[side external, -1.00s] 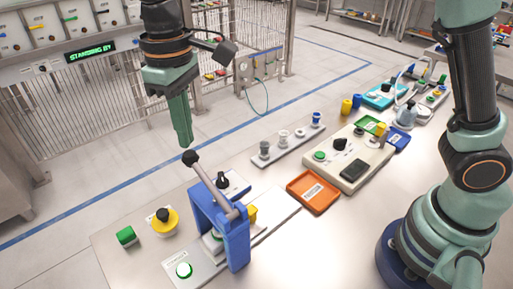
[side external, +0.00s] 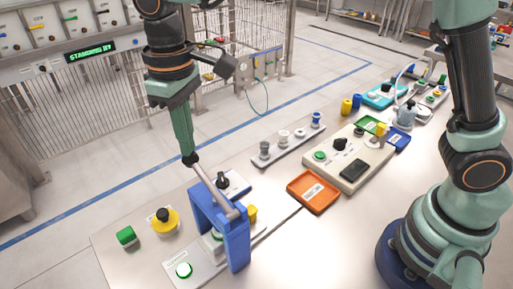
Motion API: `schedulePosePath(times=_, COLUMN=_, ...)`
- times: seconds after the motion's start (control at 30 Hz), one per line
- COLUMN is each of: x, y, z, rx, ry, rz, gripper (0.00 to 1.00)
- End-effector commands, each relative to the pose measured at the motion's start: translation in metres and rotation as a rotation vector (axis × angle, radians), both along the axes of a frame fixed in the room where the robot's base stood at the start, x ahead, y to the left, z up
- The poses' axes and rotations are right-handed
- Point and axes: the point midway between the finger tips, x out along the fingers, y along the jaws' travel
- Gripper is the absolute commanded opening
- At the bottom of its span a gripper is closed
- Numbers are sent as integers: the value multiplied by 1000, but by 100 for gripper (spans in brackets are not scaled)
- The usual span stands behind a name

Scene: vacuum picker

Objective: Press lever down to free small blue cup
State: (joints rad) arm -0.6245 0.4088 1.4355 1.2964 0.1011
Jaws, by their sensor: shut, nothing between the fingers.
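The lever (side external: 214,188) is a grey rod with a dark knob (side external: 190,160), slanting up to the left from a blue frame (side external: 237,245). My gripper (side external: 187,152) is shut and empty, pointing down with its tips at the knob. It seems to touch the knob, but contact is not certain. A small blue cup (side external: 316,119) stands at the far right end of a grey rack (side external: 272,158), beside white and grey cups.
A yellow button with a black top (side external: 164,221) and a green block (side external: 126,236) lie left of the frame. An orange tray (side external: 314,191) and a beige control box (side external: 350,175) stand to the right. Bare table lies at the front right.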

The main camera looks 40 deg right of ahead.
Motion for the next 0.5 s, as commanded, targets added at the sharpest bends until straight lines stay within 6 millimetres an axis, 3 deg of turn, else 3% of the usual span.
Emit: schedulePosePath(times=0.5, x=-1, y=0, z=-20, rx=-2, ry=3, rz=1, gripper=0)
